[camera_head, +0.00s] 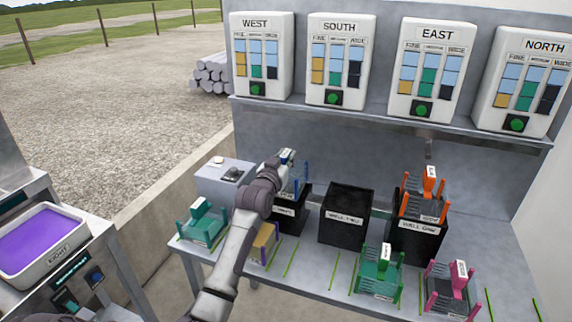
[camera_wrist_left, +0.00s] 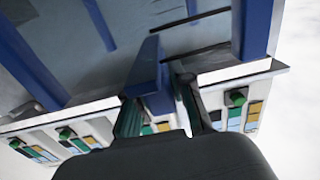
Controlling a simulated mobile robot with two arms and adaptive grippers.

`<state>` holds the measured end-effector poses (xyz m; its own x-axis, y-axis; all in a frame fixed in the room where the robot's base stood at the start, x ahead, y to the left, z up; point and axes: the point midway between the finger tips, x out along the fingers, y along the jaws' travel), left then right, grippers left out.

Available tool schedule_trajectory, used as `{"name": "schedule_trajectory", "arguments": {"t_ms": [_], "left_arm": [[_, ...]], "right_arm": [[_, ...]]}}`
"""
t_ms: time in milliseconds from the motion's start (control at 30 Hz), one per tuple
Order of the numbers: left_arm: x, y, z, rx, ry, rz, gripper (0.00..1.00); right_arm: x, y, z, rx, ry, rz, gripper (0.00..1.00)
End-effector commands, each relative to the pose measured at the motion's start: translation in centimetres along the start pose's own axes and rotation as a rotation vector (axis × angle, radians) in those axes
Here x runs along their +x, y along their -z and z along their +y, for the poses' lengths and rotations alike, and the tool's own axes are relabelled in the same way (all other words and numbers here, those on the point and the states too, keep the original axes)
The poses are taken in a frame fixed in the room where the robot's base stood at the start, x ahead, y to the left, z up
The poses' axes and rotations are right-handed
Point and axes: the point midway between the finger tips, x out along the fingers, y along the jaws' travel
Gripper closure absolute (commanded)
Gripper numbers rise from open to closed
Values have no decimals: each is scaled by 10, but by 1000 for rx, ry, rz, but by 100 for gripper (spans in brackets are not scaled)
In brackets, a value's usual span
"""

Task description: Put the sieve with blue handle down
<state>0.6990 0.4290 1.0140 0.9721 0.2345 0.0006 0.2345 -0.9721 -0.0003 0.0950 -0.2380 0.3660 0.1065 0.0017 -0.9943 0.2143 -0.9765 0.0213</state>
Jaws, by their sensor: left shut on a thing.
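The sieve with blue handle (camera_head: 304,177) is at the leftmost black bin (camera_head: 291,217), partly hidden behind my left arm. I cannot tell whether it touches the bin. My left gripper (camera_head: 287,157) is shut on the top of its blue handle. In the left wrist view the blue handle (camera_wrist_left: 148,70) sits between the fingers of the left gripper (camera_wrist_left: 158,108), and the blue frame of the sieve spreads beyond them. My right gripper is not in view.
An empty black bin (camera_head: 345,216) stands in the middle. Teal (camera_head: 203,227), green (camera_head: 379,272) and pink (camera_head: 449,288) sieves stand on the bench. A grey box (camera_head: 222,178) stands at the left.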

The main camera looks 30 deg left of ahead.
Motion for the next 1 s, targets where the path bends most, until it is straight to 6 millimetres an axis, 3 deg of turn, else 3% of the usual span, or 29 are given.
{"name": "schedule_trajectory", "arguments": {"t_ms": [167,533,567,700,1000], "left_arm": [[0,-22,0,-1,0,-1,100],[0,-26,1,0,0,1,100],[0,-27,1,0,0,0,75],[0,-26,1,0,0,-1,53],[0,-25,1,0,0,0,53]], "right_arm": [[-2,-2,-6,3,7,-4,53],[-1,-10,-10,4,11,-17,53],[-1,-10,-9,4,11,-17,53],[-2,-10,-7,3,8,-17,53],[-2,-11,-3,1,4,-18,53]]}}
